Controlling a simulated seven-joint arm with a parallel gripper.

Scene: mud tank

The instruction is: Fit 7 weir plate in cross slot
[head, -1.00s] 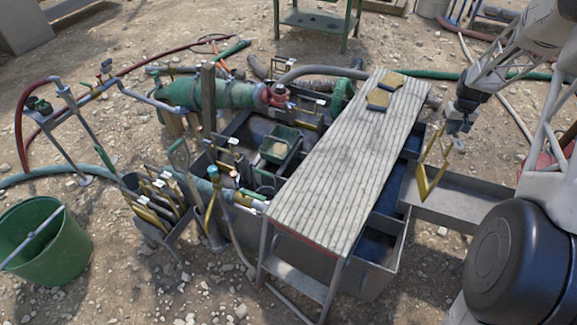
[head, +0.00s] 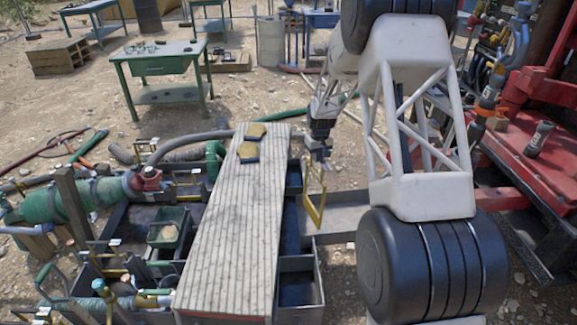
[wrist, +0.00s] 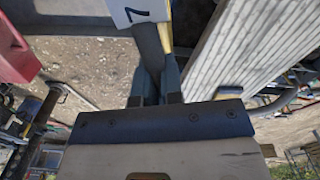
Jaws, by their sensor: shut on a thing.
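My gripper (head: 318,150) is shut on the yellow-edged weir plate (head: 315,203), which hangs below it to the right of the plank walkway. In the wrist view the plate's white tag with the number 7 (wrist: 138,12) shows above the fingers (wrist: 156,88). The mud tank (head: 296,262) lies under and on both sides of the walkway, with dark compartments showing along its right side. Several other plates with white tags (head: 110,262) stand left of the walkway. I cannot tell which slot is the cross slot.
The plank walkway (head: 228,230) crosses the tank and carries two yellow-topped pads (head: 249,151). A grey trough (head: 345,215) extends right of the walkway below the plate. Green and red pipework (head: 75,200) lies left, and red machinery (head: 530,165) stands right.

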